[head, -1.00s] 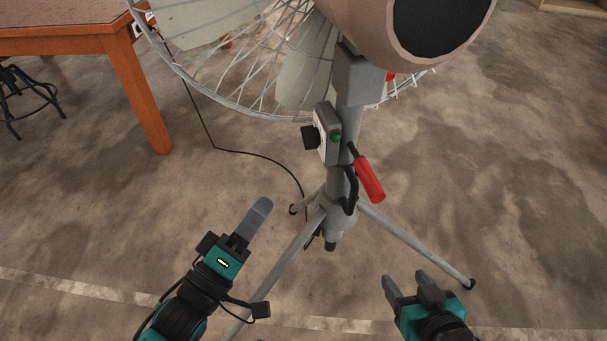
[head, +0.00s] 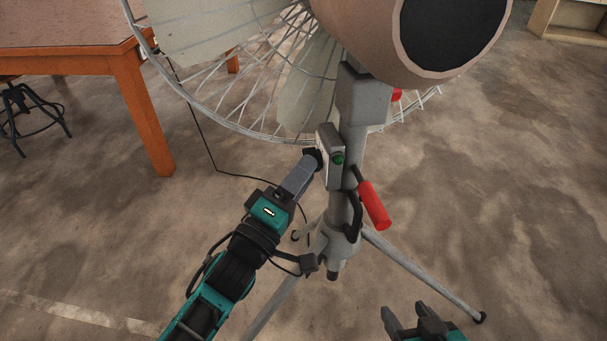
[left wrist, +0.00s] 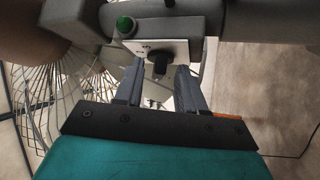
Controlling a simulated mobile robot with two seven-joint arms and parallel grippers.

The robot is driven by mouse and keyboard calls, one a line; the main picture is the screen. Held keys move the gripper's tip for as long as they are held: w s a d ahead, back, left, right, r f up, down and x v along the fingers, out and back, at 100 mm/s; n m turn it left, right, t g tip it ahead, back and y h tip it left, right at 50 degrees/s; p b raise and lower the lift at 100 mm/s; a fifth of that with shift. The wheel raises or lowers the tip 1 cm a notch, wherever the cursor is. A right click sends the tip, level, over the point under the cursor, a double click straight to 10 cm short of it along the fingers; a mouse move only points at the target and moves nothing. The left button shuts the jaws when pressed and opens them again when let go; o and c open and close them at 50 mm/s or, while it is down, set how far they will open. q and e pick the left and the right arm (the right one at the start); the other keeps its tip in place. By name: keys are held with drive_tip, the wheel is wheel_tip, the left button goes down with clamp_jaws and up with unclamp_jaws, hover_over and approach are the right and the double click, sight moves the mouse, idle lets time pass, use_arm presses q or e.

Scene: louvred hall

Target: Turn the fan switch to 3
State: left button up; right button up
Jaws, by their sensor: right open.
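The fan's grey switch box (head: 328,143) is fixed to the fan stand, with a green light (head: 338,158) on its side. In the left wrist view its pale plate (left wrist: 187,48) carries a dark knob (left wrist: 158,66); the setting marks are too small to read. My left gripper (head: 308,163) is at the plate. In the left wrist view its two fingers (left wrist: 160,82) are apart, one on each side of the knob, with gaps showing. The head view hides most of the knob behind the fingers. My right gripper (head: 407,315) is open and empty at the bottom edge.
The fan's wire cage (head: 225,112) and round motor housing (head: 345,35) are above the switch box. A red-handled lever (head: 374,205) is on the stand. Tripod legs (head: 425,270) spread below. A wooden table (head: 140,105) stands left. The floor on the right is clear.

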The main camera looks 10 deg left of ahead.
use_arm(q)
drive_tip(key=shift+w+d+r, duration=0.1)
drive_tip(key=shift+w+d, duration=0.05)
drive_tip(key=shift+w, duration=0.15)
drive_tip(key=shift+c, duration=0.3)
clamp_jaws()
